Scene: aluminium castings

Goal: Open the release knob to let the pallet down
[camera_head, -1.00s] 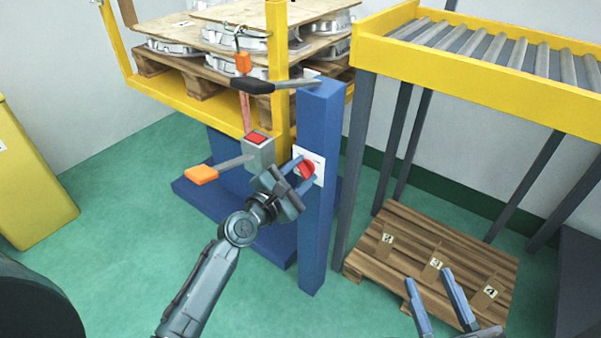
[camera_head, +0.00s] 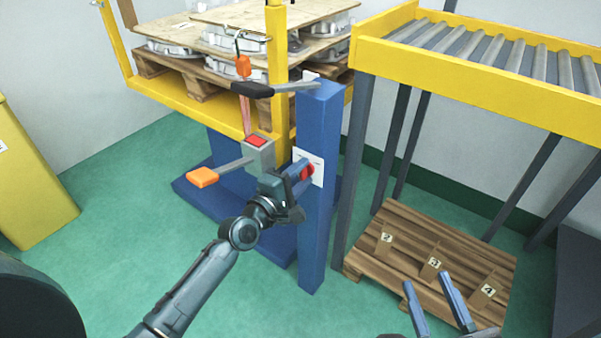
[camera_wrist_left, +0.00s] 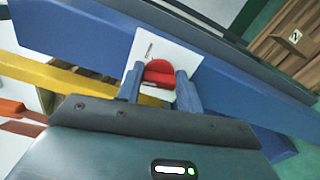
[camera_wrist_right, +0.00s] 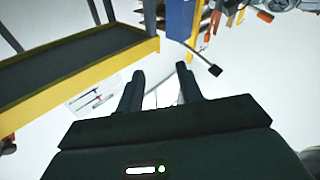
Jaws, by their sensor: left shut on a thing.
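The red release knob (camera_head: 306,172) sits on a white label plate (camera_head: 317,161) on the blue post (camera_head: 319,230) of the lift. My left gripper (camera_head: 302,176) is at the knob, its fingers shut on it. In the left wrist view the red knob (camera_wrist_left: 160,73) shows between the two fingers (camera_wrist_left: 160,88). The loaded wooden pallet (camera_head: 205,84) rests raised on the yellow lift frame (camera_head: 190,104), with castings (camera_head: 235,40) on it. My right gripper (camera_head: 438,305) is open and empty at the lower right; it also shows open in the right wrist view (camera_wrist_right: 160,85).
An orange-tipped lever (camera_head: 203,177) and a grey box with a red button (camera_head: 256,141) are left of the post. A black-handled lever (camera_head: 252,89) juts above. A roller conveyor (camera_head: 480,85) stands right, over a numbered pallet (camera_head: 400,275).

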